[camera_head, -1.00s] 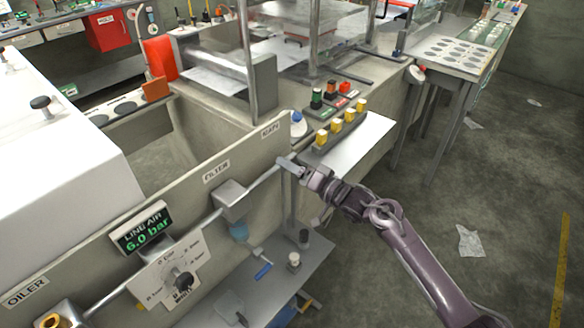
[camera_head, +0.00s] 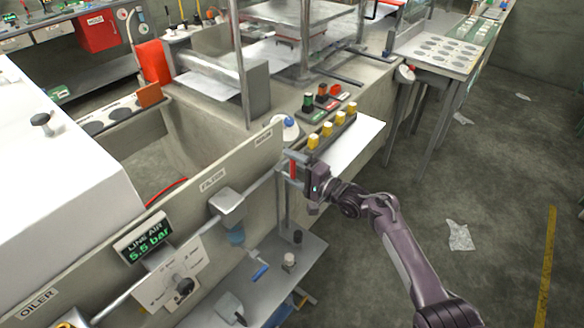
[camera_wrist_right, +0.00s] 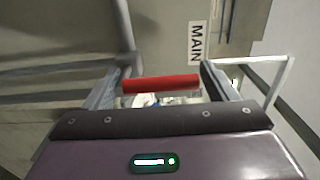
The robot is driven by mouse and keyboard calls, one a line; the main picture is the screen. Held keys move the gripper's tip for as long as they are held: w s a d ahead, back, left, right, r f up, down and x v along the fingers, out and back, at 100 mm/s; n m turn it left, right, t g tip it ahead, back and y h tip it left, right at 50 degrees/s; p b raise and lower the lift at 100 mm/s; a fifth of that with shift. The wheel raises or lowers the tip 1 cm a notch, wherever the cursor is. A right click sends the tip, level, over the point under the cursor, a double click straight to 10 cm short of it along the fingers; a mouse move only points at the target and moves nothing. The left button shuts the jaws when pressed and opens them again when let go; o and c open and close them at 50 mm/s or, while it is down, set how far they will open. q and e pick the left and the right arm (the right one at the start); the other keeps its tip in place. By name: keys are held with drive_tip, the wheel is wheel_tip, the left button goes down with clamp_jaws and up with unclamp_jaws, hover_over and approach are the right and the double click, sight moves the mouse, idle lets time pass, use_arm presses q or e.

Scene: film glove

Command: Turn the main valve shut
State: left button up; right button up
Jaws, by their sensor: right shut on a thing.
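The main valve's red lever handle (camera_head: 293,168) sits at the right end of the air pipe, below the MAIN label (camera_head: 264,136). In the right wrist view the red handle (camera_wrist_right: 160,84) lies crosswise between the two fingers, near the MAIN label (camera_wrist_right: 196,43). My right gripper (camera_head: 297,170) is shut on the handle. Its palm hides part of the valve in the head view. The LINE AIR display (camera_head: 147,240) reads 5.5 bar in green. My left gripper is not in view.
The filter (camera_head: 228,204), a dial plate (camera_head: 171,279) and the OILER label (camera_head: 37,303) sit along the same panel. A strip of yellow buttons (camera_head: 326,129) is just behind the gripper. A lower shelf (camera_head: 262,284) holds small items. Floor at right is mostly clear.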

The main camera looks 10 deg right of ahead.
drive_tip(key=shift+w+r, duration=0.1)
drive_tip(key=shift+r, duration=0.05)
idle(0.3)
drive_tip(key=o, duration=1.3)
drive_tip(key=shift+d, duration=0.1)
drive_tip(key=v, duration=0.7)
drive_tip(key=shift+s+d+b, duration=0.3)
drive_tip(key=shift+s+b, duration=0.05)
